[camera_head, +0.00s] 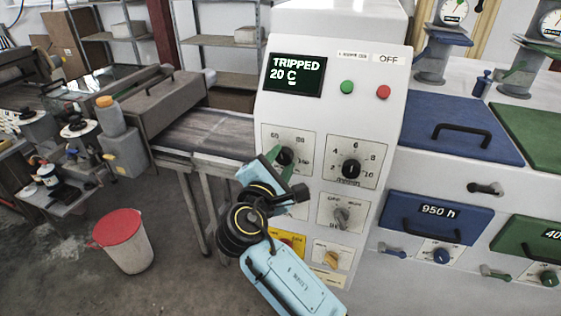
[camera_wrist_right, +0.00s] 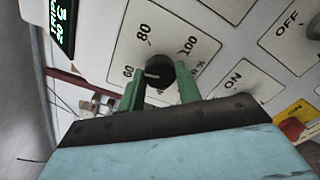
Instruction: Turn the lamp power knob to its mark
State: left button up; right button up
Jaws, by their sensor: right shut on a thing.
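The lamp power knob appears to be the black knob (camera_head: 284,155) with the percent scale, at the upper left of the white control panel (camera_head: 322,108). In the right wrist view the knob (camera_wrist_right: 160,72) sits between the green fingers of my right gripper (camera_wrist_right: 159,92), which is shut on it. Its white pointer line lies toward the 60 side, with 80 and 100 further round the scale. In the head view my right gripper (camera_head: 284,166) reaches up to the knob from below and partly covers its plate. The left gripper is out of view.
The display (camera_head: 294,75) reads TRIPPED 20 C. Green (camera_head: 347,87) and red (camera_head: 383,92) buttons sit above. A conveyor (camera_head: 205,132) stands left.

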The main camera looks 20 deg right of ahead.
jog(key=n, duration=0.5)
jog(key=shift+f, duration=0.1)
jog(key=shift+n, duration=0.3)
dwell(0.4)
jog(key=o, duration=1)
jog(key=shift+s, duration=0.1)
jog(key=b+v, duration=0.3)
jog(key=v, duration=1)
jog(key=shift+a, duration=0.2)
